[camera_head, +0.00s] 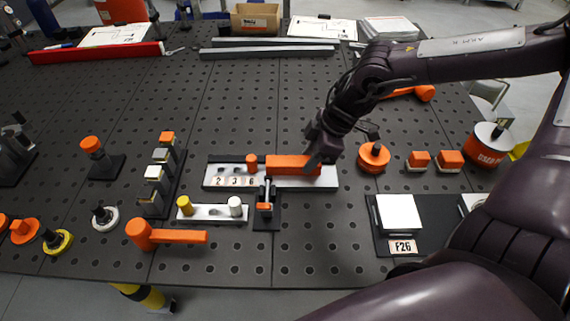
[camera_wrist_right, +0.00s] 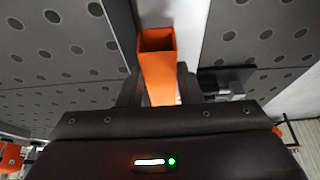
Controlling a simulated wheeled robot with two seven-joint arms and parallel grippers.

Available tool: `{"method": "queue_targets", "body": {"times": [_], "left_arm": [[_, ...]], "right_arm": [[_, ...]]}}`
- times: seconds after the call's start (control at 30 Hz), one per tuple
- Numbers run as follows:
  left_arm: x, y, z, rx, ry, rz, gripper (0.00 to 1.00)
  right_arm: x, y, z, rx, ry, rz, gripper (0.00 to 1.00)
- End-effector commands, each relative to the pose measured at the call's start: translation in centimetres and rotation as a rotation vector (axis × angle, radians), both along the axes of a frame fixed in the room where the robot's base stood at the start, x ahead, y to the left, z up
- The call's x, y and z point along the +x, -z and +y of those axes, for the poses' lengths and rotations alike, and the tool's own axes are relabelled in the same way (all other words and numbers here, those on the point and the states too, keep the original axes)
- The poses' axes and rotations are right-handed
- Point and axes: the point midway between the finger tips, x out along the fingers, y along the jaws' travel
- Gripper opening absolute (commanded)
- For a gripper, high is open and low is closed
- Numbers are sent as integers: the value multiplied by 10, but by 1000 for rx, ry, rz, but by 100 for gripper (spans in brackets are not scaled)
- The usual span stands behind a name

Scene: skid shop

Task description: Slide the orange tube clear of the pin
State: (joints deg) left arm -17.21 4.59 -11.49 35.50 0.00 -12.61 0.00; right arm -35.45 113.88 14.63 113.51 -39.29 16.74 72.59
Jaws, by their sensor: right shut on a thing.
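The orange tube (camera_head: 290,164) is a square-section bar lying along a pale plate (camera_head: 213,173) near the middle of the bench. My right gripper (camera_head: 318,158) is shut on the tube near its right end. In the right wrist view, the tube (camera_wrist_right: 157,68) sits between the two dark fingers (camera_wrist_right: 158,90), with an open hollow end showing. A short orange post (camera_head: 251,162) stands just left of the tube's left end. I cannot tell whether it is the pin, and no pin shows inside the tube. My left gripper is not in view.
A toggle clamp (camera_head: 264,204) stands just in front of the plate. A white strip with yellow and white pegs (camera_head: 212,214) lies to its left, and an orange handle (camera_head: 165,236) nearby. An orange knob (camera_head: 374,157) stands to the right. The bench behind the plate is mostly clear.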

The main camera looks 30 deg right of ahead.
Motion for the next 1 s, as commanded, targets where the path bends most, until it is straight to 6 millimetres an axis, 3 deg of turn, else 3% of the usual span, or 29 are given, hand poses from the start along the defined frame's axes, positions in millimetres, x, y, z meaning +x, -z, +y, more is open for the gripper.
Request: {"method": "queue_targets", "body": {"times": [0.87, 0.9, 1.0], "left_arm": [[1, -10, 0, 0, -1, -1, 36], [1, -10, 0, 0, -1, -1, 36], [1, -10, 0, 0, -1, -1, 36]], "right_arm": [[-9, -1, -15, 1, 1, -3, 15], [-8, -1, -15, 0, 1, -2, 37], [-9, -1, -15, 0, 1, -2, 50]]}}
